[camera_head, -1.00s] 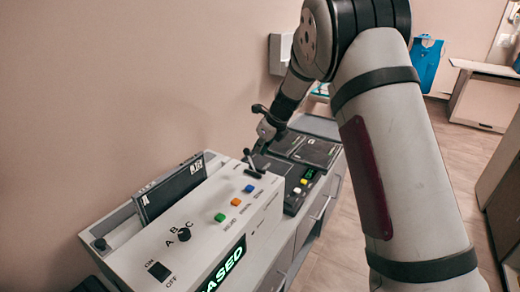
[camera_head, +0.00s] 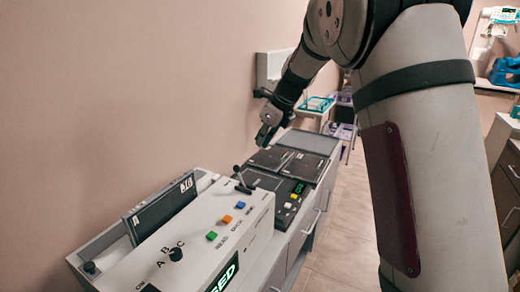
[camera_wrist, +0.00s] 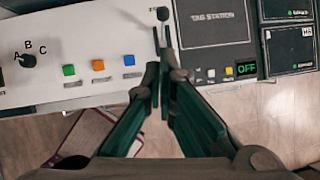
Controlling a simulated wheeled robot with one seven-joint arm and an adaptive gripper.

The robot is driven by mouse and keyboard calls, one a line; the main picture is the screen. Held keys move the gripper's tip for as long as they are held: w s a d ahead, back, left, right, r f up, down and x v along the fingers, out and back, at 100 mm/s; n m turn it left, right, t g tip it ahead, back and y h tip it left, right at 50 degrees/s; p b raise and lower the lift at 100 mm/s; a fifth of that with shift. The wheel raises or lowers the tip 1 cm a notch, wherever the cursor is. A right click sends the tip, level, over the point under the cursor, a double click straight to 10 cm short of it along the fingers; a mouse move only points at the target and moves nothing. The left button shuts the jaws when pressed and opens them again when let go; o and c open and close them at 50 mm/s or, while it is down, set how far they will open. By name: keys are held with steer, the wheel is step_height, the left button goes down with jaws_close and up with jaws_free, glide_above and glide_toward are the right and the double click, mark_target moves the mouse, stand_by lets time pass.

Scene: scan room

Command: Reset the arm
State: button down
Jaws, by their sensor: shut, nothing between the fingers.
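My arm reaches over a white control console from the right in the head view. My gripper (camera_head: 266,137) hangs in the air above and beyond the console, its fingers shut and empty. In the wrist view the green-sided fingers (camera_wrist: 162,72) come together, pointing toward the gap between the console and the dark tag station (camera_wrist: 215,22). A black lever (camera_head: 242,180) stands up from the console's far end, apart from my gripper in the head view. Its round knob (camera_wrist: 163,13) shows just beyond the fingertips in the wrist view.
The console (camera_head: 190,248) carries a dial (camera_head: 176,254) and green, orange and blue buttons (camera_head: 227,219). Dark panels (camera_head: 305,166) lie behind it. A purple-and-white cart (camera_head: 343,130) stands beyond. A wall bounds the left; floor (camera_head: 345,215) is open at right.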

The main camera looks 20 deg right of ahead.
steer(key=shift+r, duration=0.2)
steer(key=s+a+r+n, duration=0.1)
steer(key=s+r+n, duration=0.3)
steer(key=s+n, duration=0.45)
steer(key=s+a+r+n, duration=0.1)
steer(key=s+r+n, duration=0.4)
steer(key=s, duration=0.6)
steer(key=s+f+n+h, duration=0.2)
steer(key=s+f+n, duration=0.2)
steer(key=s+n, duration=1.1)
steer(key=s, duration=0.5)
steer(key=shift+s+d+t+h, duration=0.15)
steer(key=shift+s+t+h, duration=0.15)
steer(key=shift+h, duration=0.1)
